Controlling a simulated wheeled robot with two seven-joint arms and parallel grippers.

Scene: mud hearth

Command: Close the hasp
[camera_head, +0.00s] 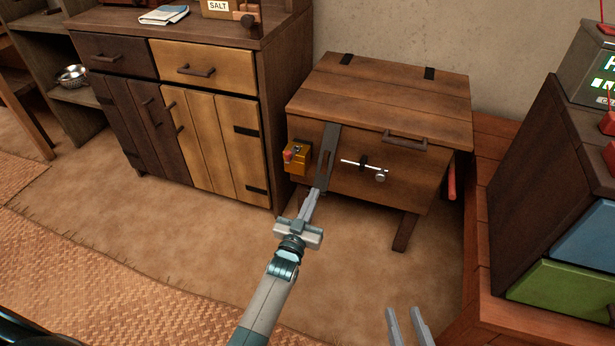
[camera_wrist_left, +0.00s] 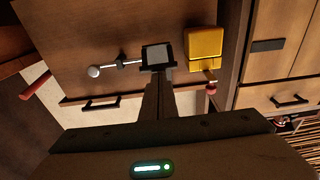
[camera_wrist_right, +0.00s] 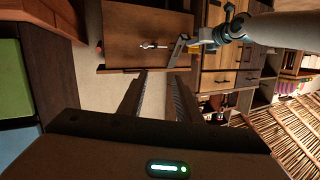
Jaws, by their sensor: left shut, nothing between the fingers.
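The hasp (camera_head: 329,150) is a dark metal strap at the front edge of the wooden chest's lid (camera_head: 380,95). It slants down and stands out from the chest front; it also shows in the right wrist view (camera_wrist_right: 177,52). My left gripper (camera_head: 314,193) is shut and empty, its tips at the strap's lower end; I cannot tell whether they touch. In the left wrist view the shut fingers (camera_wrist_left: 158,75) overlap a grey square in a dark frame (camera_wrist_left: 158,54). My right gripper (camera_head: 403,312) is open and empty, low in front of the chest.
A yellow box with a red knob (camera_head: 298,158) sits on the chest front left of the hasp. A metal bolt (camera_head: 363,167) is on its right, below the lid handle (camera_head: 405,141). A cabinet (camera_head: 215,130) stands left, a wooden platform (camera_head: 480,255) right. The floor between is clear.

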